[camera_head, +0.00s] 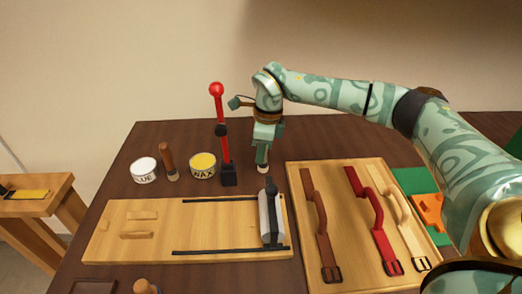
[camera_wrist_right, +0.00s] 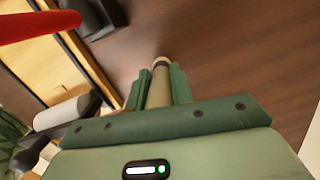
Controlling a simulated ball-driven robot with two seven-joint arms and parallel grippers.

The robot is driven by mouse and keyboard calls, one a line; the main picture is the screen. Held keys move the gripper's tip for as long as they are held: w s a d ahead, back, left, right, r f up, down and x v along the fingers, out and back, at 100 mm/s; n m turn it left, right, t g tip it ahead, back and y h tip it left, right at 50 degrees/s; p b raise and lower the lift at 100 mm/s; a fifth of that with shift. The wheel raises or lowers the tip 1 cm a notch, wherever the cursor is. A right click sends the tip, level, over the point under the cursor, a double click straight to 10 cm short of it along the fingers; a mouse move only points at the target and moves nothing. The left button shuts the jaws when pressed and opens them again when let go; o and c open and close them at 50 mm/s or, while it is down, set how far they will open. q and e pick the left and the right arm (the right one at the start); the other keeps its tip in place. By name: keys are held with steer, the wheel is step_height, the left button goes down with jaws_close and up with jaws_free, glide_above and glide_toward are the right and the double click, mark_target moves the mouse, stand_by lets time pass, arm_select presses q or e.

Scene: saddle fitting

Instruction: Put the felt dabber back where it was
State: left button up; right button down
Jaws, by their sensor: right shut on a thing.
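My right gripper (camera_head: 263,150) is shut on the felt dabber, a slim tool with a pale round tip (camera_head: 263,169). It points down near the table behind the wooden board. I cannot tell whether the tip touches the table. In the right wrist view the dabber (camera_wrist_right: 160,88) sits between the green fingers of the right gripper (camera_wrist_right: 158,86), with a dark ring near its pale end. The white glue tin (camera_head: 144,170) and the yellow wax tin (camera_head: 203,166) stand to the left. My left gripper is not in view.
A black stand with a red-knobbed lever (camera_head: 222,130) rises just left of my gripper. A wooden-handled tool (camera_head: 169,160) stands between the tins. In front are a railed board (camera_head: 105,245) with a grey block (camera_head: 270,215) and a strap tray (camera_head: 300,180). Bare table lies behind.

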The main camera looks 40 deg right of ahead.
steer(key=c, duration=1.2)
jaws_free()
steer(key=shift+c, duration=0.2)
steer(key=r+p, duration=0.1)
steer(key=r, duration=0.3)
steer(key=r+p, duration=0.1)
steer(key=r, duration=0.3)
steer(key=s+d+r+p, duration=0.1)
steer(key=r+p, duration=0.1)
steer(key=r, duration=0.2)
